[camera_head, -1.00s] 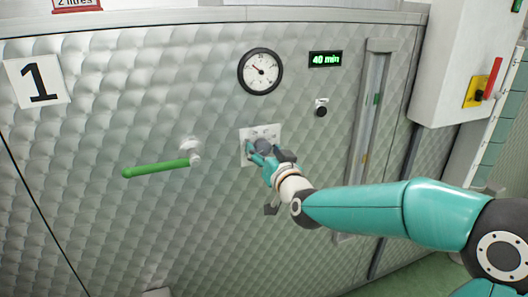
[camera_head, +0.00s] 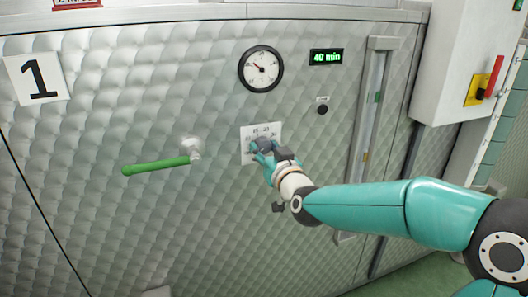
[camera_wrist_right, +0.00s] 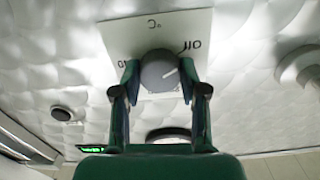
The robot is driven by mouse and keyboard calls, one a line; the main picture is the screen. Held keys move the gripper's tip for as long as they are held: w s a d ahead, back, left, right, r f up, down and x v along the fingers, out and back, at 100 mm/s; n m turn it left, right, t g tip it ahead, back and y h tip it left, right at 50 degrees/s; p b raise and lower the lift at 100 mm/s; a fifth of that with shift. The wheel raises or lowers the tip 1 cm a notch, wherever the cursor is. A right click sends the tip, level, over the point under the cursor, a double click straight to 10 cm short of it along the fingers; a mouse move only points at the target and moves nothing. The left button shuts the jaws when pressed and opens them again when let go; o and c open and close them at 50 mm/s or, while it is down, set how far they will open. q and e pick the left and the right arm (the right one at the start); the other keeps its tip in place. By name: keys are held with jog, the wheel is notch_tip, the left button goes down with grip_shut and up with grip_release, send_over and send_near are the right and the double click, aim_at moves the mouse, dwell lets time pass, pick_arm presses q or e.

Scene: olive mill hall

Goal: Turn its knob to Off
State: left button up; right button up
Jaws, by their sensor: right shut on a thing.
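The knob (camera_wrist_right: 160,70) is grey and round, on a white plate (camera_wrist_right: 118,36) fixed to the quilted metal panel. The plate (camera_head: 247,134) also shows in the head view, with numbers around the knob (camera_head: 264,144). My right gripper (camera_wrist_right: 159,76) is shut on the knob, one finger on each side; it partly covers the plate in the head view. My left gripper is not in view.
A green lever handle (camera_head: 157,166) sticks out left of the plate. A round gauge (camera_head: 261,70), a "40 min" display (camera_head: 326,57) and a small black button (camera_head: 322,109) are above. A white box with a red-handled switch (camera_head: 495,78) stands at right.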

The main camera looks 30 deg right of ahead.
jog(key=o, duration=1.1)
jog(key=shift+o, duration=0.2)
jog(key=shift+s, duration=0.1)
jog(key=v, duration=1.2)
jog(key=shift+f, duration=0.1)
